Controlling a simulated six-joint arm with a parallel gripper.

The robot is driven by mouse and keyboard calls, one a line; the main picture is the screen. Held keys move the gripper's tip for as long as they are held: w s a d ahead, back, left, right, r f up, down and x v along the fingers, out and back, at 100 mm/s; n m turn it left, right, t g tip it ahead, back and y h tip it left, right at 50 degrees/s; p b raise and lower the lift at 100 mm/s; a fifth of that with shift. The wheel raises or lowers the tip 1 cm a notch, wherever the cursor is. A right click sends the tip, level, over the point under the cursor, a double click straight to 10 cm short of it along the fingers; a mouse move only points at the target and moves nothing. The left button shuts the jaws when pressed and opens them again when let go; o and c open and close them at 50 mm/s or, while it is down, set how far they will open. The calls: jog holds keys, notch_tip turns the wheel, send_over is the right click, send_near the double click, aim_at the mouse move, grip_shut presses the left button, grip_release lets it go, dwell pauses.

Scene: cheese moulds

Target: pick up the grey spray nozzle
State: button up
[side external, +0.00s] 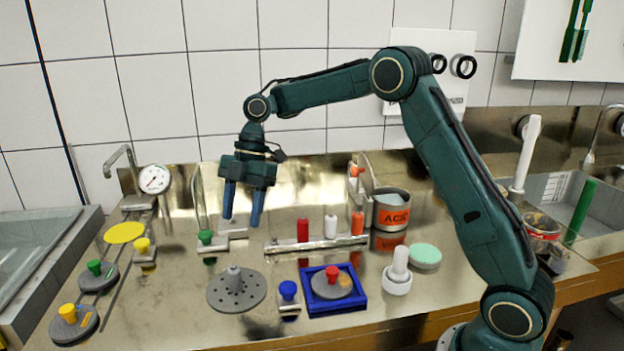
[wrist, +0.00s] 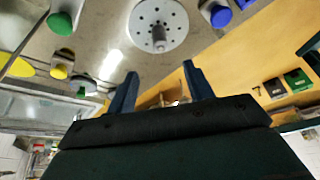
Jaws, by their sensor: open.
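A small grey upright piece (side external: 235,274), which looks like the spray nozzle, stands at the middle of a round grey disc with holes (side external: 222,299). I cannot tell whether the two are one part. In the wrist view the nozzle (wrist: 158,36) and the disc (wrist: 146,14) show at the top, beyond my fingertips. My gripper (side external: 242,222) points down with its two blue fingers apart and nothing between them. It hangs above the steel table, higher than the nozzle in the side view. The fingers (wrist: 159,72) also show in the wrist view.
A blue knob (side external: 288,290) and a blue square frame (side external: 333,310) with a red-knobbed disc stand right of the perforated disc. A green knob (side external: 206,237) and a metal rail (side external: 316,245) with bottles are behind. A white pestle-like piece (side external: 398,277) stands farther right.

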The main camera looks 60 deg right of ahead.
aim_at(235, 266)
jog(key=shift+f, duration=0.25)
jog(key=shift+x, duration=4.2)
jog(key=shift+a, duration=0.1)
jog(key=shift+x, duration=2.55)
jog(key=shift+s, duration=0.1)
jog(key=c, duration=1.1)
jog(key=shift+r, duration=0.1)
notch_tip(235, 266, up, 20)
jog(key=shift+f, duration=0.15)
grip_shut()
